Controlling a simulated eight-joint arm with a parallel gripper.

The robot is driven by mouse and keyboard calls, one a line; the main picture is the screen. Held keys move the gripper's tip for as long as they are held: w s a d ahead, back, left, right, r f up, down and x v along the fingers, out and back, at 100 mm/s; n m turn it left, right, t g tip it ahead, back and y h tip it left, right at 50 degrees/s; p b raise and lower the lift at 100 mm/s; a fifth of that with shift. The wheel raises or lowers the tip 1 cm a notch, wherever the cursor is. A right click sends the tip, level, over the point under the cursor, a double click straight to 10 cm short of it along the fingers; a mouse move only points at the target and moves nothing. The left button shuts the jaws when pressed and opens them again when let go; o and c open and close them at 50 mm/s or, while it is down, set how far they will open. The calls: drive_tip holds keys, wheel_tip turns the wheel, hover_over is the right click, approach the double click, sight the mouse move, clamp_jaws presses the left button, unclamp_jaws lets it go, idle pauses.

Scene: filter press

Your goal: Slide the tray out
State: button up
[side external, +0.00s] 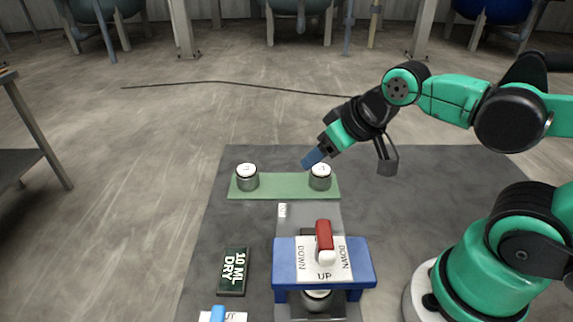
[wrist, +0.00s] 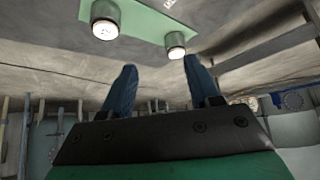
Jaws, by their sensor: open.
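The blue press (side external: 283,262) stands at the front centre, with a red-and-white lever on a plate marked UP and DOWN. A grey strip (side external: 318,216), which looks like the tray or its track, runs from beneath the press toward the green plate. A metal cup (side external: 317,299) shows low under the press; the press partly hides it. My gripper (side external: 313,158) is in the air near the right metal cup on the green plate, well behind the press. In the wrist view its two blue fingers (wrist: 162,88) stand apart with nothing between them.
The green plate (side external: 283,187) carries a left metal cup (side external: 247,178) and a right metal cup (side external: 320,179). A dark block reading 10 ML DRY (side external: 234,272) lies left of the press. A blue-and-white item (side external: 220,315) is cut off at the bottom. The dark mat (side external: 420,190) is clear at right.

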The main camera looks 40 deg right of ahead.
drive_tip(key=n+g, duration=0.6)
drive_tip(key=n, duration=0.2)
hover_over(313, 230)
drive_tip(key=f, duration=0.5)
drive_tip(key=shift+w+d+f, duration=0.15)
drive_tip(key=shift+w, duration=0.1)
drive_tip(key=shift+s+a+f+n+g, duration=0.3)
drive_tip(key=shift+f+n+g, duration=0.1)
drive_tip(key=shift+n+g, duration=0.15)
drive_tip(key=shift+d+f, duration=0.1)
drive_tip(key=shift+f, duration=2.6)
clamp_jaws()
